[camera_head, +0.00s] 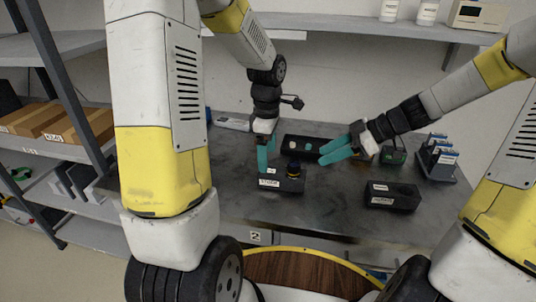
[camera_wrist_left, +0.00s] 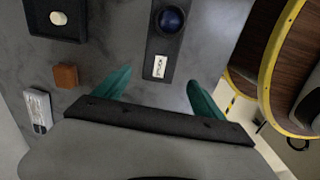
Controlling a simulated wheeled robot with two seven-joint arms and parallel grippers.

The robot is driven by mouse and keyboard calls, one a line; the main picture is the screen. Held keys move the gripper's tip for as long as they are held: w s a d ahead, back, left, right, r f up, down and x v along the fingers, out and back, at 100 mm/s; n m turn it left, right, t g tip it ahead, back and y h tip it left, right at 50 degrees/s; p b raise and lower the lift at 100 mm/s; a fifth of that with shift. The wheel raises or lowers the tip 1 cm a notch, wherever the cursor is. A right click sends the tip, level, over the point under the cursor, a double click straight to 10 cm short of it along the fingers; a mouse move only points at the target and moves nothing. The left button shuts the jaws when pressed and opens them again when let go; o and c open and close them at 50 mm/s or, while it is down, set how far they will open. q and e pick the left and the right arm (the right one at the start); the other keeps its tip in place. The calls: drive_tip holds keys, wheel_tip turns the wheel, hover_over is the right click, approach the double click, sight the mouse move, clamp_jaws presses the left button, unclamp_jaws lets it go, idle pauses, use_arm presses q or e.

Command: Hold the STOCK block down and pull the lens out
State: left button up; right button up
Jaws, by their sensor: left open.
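The STOCK block (camera_head: 280,184) is a dark block with a white label, lying on the grey table; in the left wrist view the block (camera_wrist_left: 157,85) has its label facing up. The lens (camera_head: 294,168) stands upright in the block and shows as a dark blue glass disc in the left wrist view (camera_wrist_left: 171,19). My left gripper (camera_head: 267,160) has teal fingers, spread apart above the label end; in the left wrist view its fingers (camera_wrist_left: 160,88) are either side of the block, not visibly touching it. My right gripper (camera_head: 330,150) is open and empty, behind and right of the lens.
A second dark labelled block (camera_head: 392,197) lies to the right. A rack (camera_head: 437,165) stands at the back right. A brown cube (camera_wrist_left: 66,75) and a white box (camera_wrist_left: 38,108) are nearby. Table between the blocks is clear.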

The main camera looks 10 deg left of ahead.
sight(268, 174)
use_arm(q)
drive_tip(key=shift+w+f+n, duration=0.15)
drive_tip(key=shift+f+n, duration=0.15)
drive_tip(key=shift+f, duration=3.95)
